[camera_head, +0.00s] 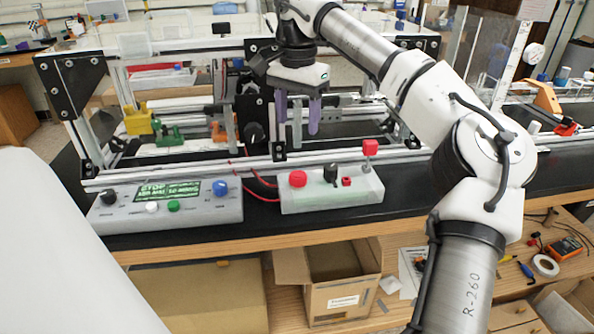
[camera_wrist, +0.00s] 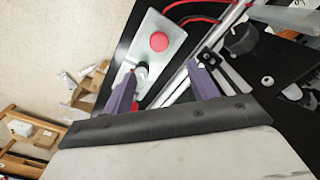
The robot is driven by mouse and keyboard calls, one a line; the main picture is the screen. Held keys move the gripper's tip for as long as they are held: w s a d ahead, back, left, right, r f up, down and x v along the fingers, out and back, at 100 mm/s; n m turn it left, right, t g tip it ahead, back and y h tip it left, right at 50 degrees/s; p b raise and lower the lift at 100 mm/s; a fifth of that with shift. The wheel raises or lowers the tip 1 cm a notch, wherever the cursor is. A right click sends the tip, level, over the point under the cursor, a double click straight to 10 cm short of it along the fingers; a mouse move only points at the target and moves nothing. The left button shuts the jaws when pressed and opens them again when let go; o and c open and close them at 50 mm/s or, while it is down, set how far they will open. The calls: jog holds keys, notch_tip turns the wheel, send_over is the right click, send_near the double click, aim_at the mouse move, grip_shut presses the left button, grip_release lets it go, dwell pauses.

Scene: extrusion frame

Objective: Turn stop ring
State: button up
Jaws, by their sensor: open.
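A black round knob-like part (camera_head: 254,132) is on the extrusion frame, left of my gripper in the head view. A dark round part (camera_wrist: 240,38), which looks like the same one, shows at the upper right in the wrist view. I cannot tell for sure whether it is the stop ring. My gripper (camera_head: 298,120) hangs over the frame with its two purple fingers pointing down. The fingers are apart with nothing between them. In the wrist view my gripper (camera_wrist: 162,72) is also open, and the round part lies beyond the right finger, apart from it.
A grey box with a red button (camera_head: 298,179) and black knob (camera_head: 331,173) stands in front of the frame. A control panel (camera_head: 225,209) with a green display stands to its left. The frame's front rail (camera_head: 215,170) and uprights surround the work area. Red cables run between.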

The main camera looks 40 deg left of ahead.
aim_at(298, 174)
notch_tip(298, 174, down, 14)
jog(key=shift+r+p, duration=0.15)
jog(key=shift+p, duration=0.45)
jog(key=c, duration=1)
jog(key=shift+m, duration=0.4)
jog(key=m, duration=0.4)
jog(key=shift+w+m, duration=0.1)
jog(key=shift+m, duration=0.2)
jog(key=shift+d+m, duration=0.1)
jog(key=shift+m, duration=2.2)
